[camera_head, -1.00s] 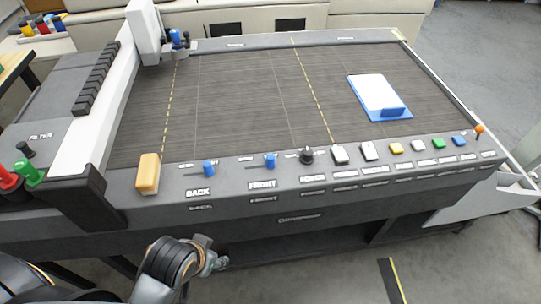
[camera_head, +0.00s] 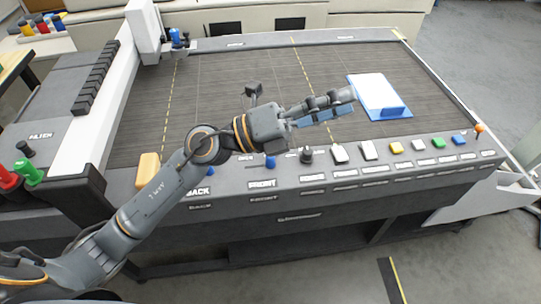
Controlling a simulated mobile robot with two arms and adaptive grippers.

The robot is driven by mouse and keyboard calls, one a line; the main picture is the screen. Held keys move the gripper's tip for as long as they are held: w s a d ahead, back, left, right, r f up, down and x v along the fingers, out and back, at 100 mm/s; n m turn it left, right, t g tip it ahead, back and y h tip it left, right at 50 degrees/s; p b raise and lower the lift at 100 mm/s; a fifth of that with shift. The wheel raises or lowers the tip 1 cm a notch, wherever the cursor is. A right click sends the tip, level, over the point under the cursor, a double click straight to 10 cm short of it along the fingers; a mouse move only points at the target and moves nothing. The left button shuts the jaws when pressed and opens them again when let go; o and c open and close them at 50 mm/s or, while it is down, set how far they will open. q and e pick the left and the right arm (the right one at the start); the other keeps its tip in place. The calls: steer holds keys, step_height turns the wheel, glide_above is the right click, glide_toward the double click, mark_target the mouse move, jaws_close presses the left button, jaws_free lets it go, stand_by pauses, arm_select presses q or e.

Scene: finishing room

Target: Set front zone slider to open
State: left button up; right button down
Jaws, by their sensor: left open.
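The front zone slider has a blue knob (camera_head: 270,163) above the FRONT label (camera_head: 262,184) on the table's front panel. My arm covers part of its slot, so its setting is hard to read. The back zone slider's blue knob (camera_head: 210,171) shows partly behind my forearm, above the BACK label. My left gripper (camera_head: 335,106) is open and empty. It hangs above the dark bed, up and to the right of the front knob, with its fingers pointing right. My right gripper is out of view.
A black knob (camera_head: 306,155) and several coloured buttons run along the panel to the right. A tan block (camera_head: 148,170) stands at the left. The gantry (camera_head: 100,120) crosses the left side.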

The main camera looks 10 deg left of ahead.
arm_select(q)
step_height(320, 180, down, 4)
steer(key=d+m+g+y, duration=0.2)
steer(key=m+g, duration=0.2)
steer(key=m+y, duration=0.3)
steer(key=y, duration=1.2)
glide_toward(270, 160)
steer(key=shift+g, duration=0.3)
steer(key=p+x, duration=0.1)
steer(key=x, duration=0.2)
steer(key=w+p+x, duration=0.1)
steer(key=x, duration=0.2)
steer(key=p+x, duration=0.1)
steer(key=x, duration=0.2)
steer(key=shift+w+a+r+p, duration=0.1)
steer(key=shift+w+r+p, duration=0.05)
steer(key=shift+w+p, duration=0.2)
steer(key=shift+w+f, duration=0.15)
steer(key=shift+f, duration=0.5)
jaws_close()
